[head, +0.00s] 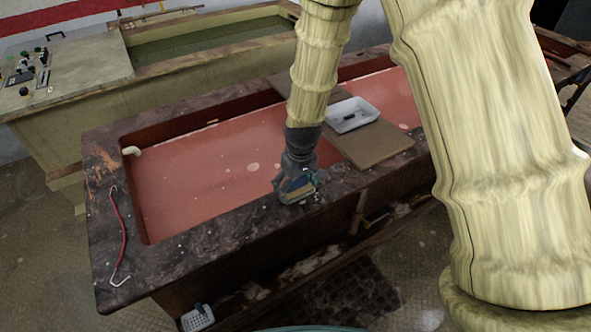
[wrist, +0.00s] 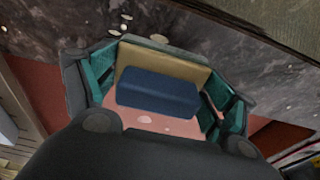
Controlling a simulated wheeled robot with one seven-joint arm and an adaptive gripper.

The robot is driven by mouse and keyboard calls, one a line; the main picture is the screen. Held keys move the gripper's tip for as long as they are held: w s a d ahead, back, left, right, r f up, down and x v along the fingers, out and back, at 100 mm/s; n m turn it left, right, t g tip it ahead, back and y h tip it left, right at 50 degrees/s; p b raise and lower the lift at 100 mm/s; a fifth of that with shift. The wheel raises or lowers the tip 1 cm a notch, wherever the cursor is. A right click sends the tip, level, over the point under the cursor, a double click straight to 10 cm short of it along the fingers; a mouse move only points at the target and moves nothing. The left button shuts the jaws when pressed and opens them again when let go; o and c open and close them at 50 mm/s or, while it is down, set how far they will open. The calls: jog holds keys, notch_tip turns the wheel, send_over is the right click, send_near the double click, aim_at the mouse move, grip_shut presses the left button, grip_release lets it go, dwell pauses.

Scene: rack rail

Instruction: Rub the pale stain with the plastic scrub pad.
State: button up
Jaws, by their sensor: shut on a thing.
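My gripper (head: 298,192) is over the near dark rim of the red-filled tank, pointing down. It is shut on the scrub pad, a block with a blue part (wrist: 158,94) and a tan layer (wrist: 185,66), held between the teal fingers in the wrist view. A pale stain (wrist: 158,38) shows on the dark mottled rim just beyond the tan edge, with smaller pale specks around it. Whether the pad touches the rim is unclear. The gripper hides the rim beneath it in the head view.
A brown board (head: 372,143) bridges the tank (head: 100,262) and carries a white tray (head: 351,115). A red cord with hooks (head: 121,225) lies on the left rim. A white basket (head: 197,318) is below. Another tank (head: 85,135) stands behind.

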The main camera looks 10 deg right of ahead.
jog(key=shift+s+r+p, duration=0.1)
jog(key=shift+r+p, duration=1.7)
jog(key=shift+r, duration=1)
jog(key=shift+f, duration=0.1)
